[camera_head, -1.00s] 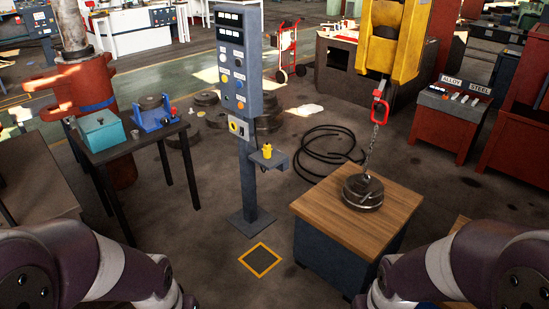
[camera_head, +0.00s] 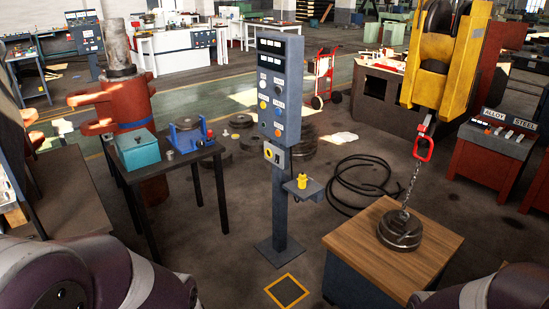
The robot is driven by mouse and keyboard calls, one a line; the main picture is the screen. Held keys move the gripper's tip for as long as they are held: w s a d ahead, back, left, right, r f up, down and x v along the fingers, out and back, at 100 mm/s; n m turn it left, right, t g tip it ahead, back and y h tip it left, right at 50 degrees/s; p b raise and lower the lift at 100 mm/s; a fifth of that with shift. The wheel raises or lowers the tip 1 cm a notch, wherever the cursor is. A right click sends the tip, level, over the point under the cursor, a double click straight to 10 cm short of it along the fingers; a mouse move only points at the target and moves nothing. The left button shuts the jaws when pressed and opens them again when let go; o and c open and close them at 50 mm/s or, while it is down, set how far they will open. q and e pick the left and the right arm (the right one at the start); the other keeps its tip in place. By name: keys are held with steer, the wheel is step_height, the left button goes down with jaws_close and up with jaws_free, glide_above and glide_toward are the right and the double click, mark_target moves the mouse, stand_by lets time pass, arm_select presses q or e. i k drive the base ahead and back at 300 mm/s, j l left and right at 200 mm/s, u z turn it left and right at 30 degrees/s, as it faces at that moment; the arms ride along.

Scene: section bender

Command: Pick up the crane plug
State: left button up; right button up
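A small yellow piece (camera_head: 302,181), which looks like the crane plug, stands upright on a small grey shelf (camera_head: 305,193). The shelf juts from the right side of the grey control post (camera_head: 280,215). A pale socket-like box with a dark centre (camera_head: 273,154) is on the post, below the button panel (camera_head: 280,95). Nothing of mine touches the yellow piece. Only links of my two arms show, at the bottom left and bottom right corners. Both grippers are outside the picture.
A wooden-topped block (camera_head: 365,243) bearing a chained dark weight (camera_head: 400,230) stands right of the post, under the yellow crane hook block (camera_head: 445,60). A dark table (camera_head: 185,160) with a teal box (camera_head: 137,148) stands left. Floor around the post's base is open.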

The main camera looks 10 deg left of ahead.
mark_target(302, 180)
steer(key=i+j+z, duration=0.15)
steer(key=i, duration=0.3)
steer(key=i+j+z, duration=0.1)
steer(key=i+j, duration=0.35)
steer(key=i+j+z, duration=0.15)
steer(key=i+j, duration=0.2)
steer(key=i+j+z, duration=0.15)
steer(key=i+j, duration=0.25)
steer(key=i+j+z, duration=0.1)
steer(key=i+j, duration=0.35)
steer(key=i+j+z, duration=0.15)
steer(key=i+j, duration=0.25)
steer(key=i+j+z, duration=0.1)
steer(key=i+j, duration=0.25)
steer(key=j, duration=0.25)
steer(key=i+j+z, duration=0.15)
steer(key=i+j, duration=0.2)
steer(key=j, duration=0.2)
